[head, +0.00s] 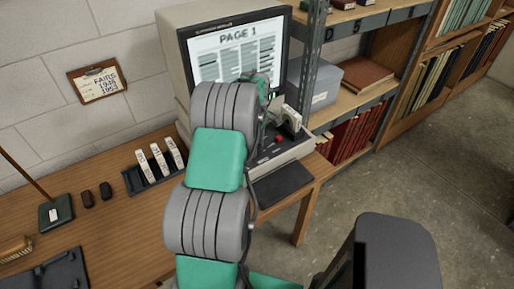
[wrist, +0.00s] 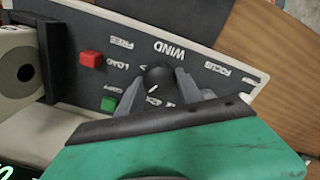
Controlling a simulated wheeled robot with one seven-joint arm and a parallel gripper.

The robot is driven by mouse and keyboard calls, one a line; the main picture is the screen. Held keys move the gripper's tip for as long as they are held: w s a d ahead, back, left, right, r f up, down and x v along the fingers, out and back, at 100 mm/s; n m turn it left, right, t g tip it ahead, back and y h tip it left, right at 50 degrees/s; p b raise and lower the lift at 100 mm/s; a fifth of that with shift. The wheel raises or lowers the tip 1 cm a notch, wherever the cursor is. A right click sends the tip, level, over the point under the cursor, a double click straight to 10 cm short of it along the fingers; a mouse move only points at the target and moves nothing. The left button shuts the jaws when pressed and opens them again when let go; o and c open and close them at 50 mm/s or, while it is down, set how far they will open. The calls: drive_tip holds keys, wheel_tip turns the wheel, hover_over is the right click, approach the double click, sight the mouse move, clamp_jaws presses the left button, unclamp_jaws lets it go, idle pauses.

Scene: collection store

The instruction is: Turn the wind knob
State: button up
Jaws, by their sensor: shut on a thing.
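The wind knob (wrist: 158,76) is a round black knob on the dark control panel of a reader, next to the printed word WIND. In the wrist view my gripper (wrist: 161,86) has one grey finger on each side of the knob and is shut on it. In the head view my arm hides the knob and the fingers. The reader's screen (head: 236,50) is lit and reads PAGE 1.
On the panel a red button (wrist: 91,59) and a green button (wrist: 108,104) sit close to my gripper. A reel (wrist: 18,72) stands beside the panel. The wooden table (head: 120,235) holds a rack with several white boxes (head: 158,158). Shelves (head: 365,100) stand to the right.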

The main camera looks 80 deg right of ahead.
drive_tip(key=m+b, duration=0.1)
drive_tip(key=m, duration=0.4)
drive_tip(key=shift+m, duration=0.3)
drive_tip(key=m+b, duration=0.1)
drive_tip(key=m, duration=0.5)
drive_tip(key=shift+b, duration=0.3)
drive_tip(key=m, duration=0.6)
drive_tip(key=shift+m+b, duration=0.3)
drive_tip(key=m, duration=0.5)
drive_tip(key=shift+d+r, duration=0.1)
drive_tip(key=shift+m, duration=0.4)
drive_tip(key=o, duration=1.1)
drive_tip(key=shift+o, duration=1.4)
